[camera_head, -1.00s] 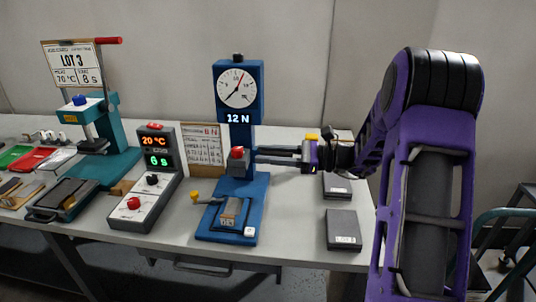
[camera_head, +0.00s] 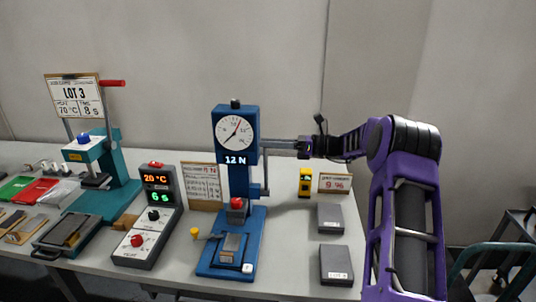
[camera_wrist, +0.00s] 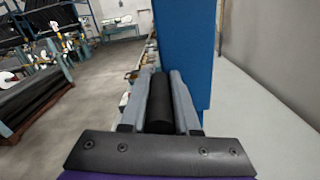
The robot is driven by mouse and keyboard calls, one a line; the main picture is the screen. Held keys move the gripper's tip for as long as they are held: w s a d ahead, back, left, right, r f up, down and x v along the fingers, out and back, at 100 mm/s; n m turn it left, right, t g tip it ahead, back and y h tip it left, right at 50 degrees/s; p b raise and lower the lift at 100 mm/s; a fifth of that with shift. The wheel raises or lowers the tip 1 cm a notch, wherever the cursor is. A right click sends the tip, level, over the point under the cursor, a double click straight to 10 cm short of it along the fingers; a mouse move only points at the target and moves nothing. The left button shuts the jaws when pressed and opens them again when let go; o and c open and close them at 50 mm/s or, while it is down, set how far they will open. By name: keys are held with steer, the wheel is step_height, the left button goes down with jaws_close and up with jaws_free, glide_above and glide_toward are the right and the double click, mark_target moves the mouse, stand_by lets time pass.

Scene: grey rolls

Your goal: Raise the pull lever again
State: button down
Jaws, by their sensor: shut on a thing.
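The blue pull tester (camera_head: 239,180) stands upright on the table, with a round dial (camera_head: 236,131) and a 12 N readout. A grey lever rod (camera_head: 265,178) shows at the right of its column. My gripper (camera_head: 266,146) reaches in from the right, level with the lower part of the dial housing. In the wrist view its grey fingers (camera_wrist: 160,85) are shut on the lever's black cylindrical grip (camera_wrist: 160,108), right beside the blue column. The lever's upper joint is hidden. A red-knobbed clamp (camera_head: 236,207) sits lower on the tester, above its blue base.
A timer box (camera_head: 147,230) and a card stand left of the tester; a teal press (camera_head: 108,170) is farther left. Dark grey blocks (camera_head: 336,265), a yellow device (camera_head: 305,182) and a small price-like card (camera_head: 334,184) stand at the right.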

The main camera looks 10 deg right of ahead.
steer(key=w, duration=0.1)
steer(key=w+m, duration=0.1)
steer(key=w+d+m, duration=0.1)
steer(key=shift+w+f, duration=0.15)
steer(key=shift+f, duration=0.1)
steer(key=shift+w+d+f+m, duration=0.15)
steer(key=shift+w+d+m, duration=0.15)
steer(key=shift+w+m, duration=0.35)
steer(key=shift+w+d+f+m, duration=0.15)
steer(key=shift+w+d+m, duration=0.15)
steer(key=shift+w, duration=0.55)
steer(key=c, duration=1)
jaws_free()
steer(key=o, duration=0.3)
steer(key=shift+o, duration=0.2)
steer(key=shift+r, duration=0.2)
